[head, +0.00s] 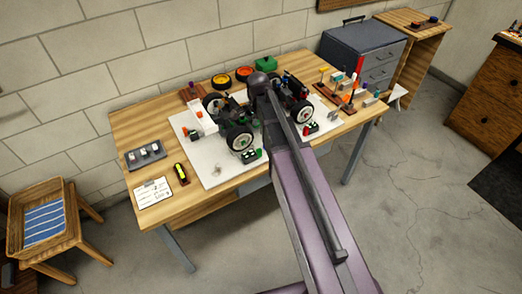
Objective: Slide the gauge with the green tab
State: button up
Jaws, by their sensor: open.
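The racecar stands on a white mat (215,175) on the bench, with its black wheels (240,138) showing on both sides of my arm. Small black blocks with green parts sit by the wheels, one at the front left (250,155) and one at the right (310,128). A group of small parts with coloured tabs (350,97) stands at the bench's right end. I cannot tell which piece is the gauge with the green tab. My arm reaches over the middle of the car and hides part of it. I cannot make out my gripper.
A grey drawer cabinet (355,45) stands behind the right end.

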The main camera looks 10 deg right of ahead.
aim_at(259, 149)
jog(key=shift+f+b, duration=6.8)
jog(key=shift+f, duration=0.05)
